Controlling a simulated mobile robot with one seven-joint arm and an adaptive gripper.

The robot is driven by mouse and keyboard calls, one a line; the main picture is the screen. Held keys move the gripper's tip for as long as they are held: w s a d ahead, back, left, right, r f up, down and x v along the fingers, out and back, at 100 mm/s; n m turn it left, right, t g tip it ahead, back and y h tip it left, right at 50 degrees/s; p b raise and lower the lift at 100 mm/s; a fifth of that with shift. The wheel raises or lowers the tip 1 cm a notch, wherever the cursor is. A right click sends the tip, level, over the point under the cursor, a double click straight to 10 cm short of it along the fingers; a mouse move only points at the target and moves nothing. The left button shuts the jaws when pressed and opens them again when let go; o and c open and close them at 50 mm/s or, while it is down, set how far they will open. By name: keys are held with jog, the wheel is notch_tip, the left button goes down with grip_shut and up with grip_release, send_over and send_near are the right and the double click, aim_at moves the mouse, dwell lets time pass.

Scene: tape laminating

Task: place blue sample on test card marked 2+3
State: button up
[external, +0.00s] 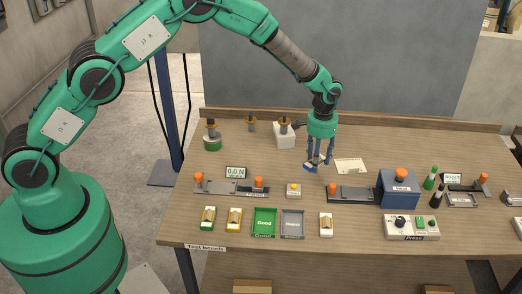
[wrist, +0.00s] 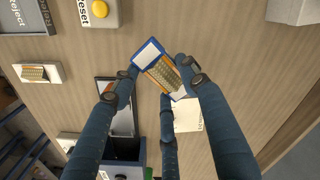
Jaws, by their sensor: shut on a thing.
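My gripper (external: 317,161) is shut on the blue sample (external: 309,169), above the back middle of the bench. In the wrist view the sample (wrist: 163,67) is a blue-edged rectangle with a white end and a tan patterned middle, tilted between the three fingertips. A small card (external: 326,225) lies at the front, right of the trays; it also shows in the wrist view (wrist: 37,73). Similar cards with green (external: 208,217) and yellow (external: 234,219) edges lie at front left. I cannot read a 2+3 mark on any of them.
A green Good tray (external: 264,222) and a grey tray (external: 292,224) lie at the front. A Reset button (external: 293,190), a blue Heat box (external: 399,188) and a Press panel (external: 411,227) stand nearby. A pale paper (external: 351,166) lies right of my gripper. A white block (external: 284,141) stands behind left.

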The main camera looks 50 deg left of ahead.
send_over(344, 166)
jog(key=shift+w+f, duration=0.1)
jog(key=shift+f, duration=0.5)
jog(key=shift+f, duration=0.1)
dwell(0.4)
jog(key=shift+f, duration=1.6)
jog(key=shift+f, duration=0.15)
jog(key=o, duration=1.2)
jog(key=shift+c, duration=0.2)
notch_tip(344, 166, up, 12)
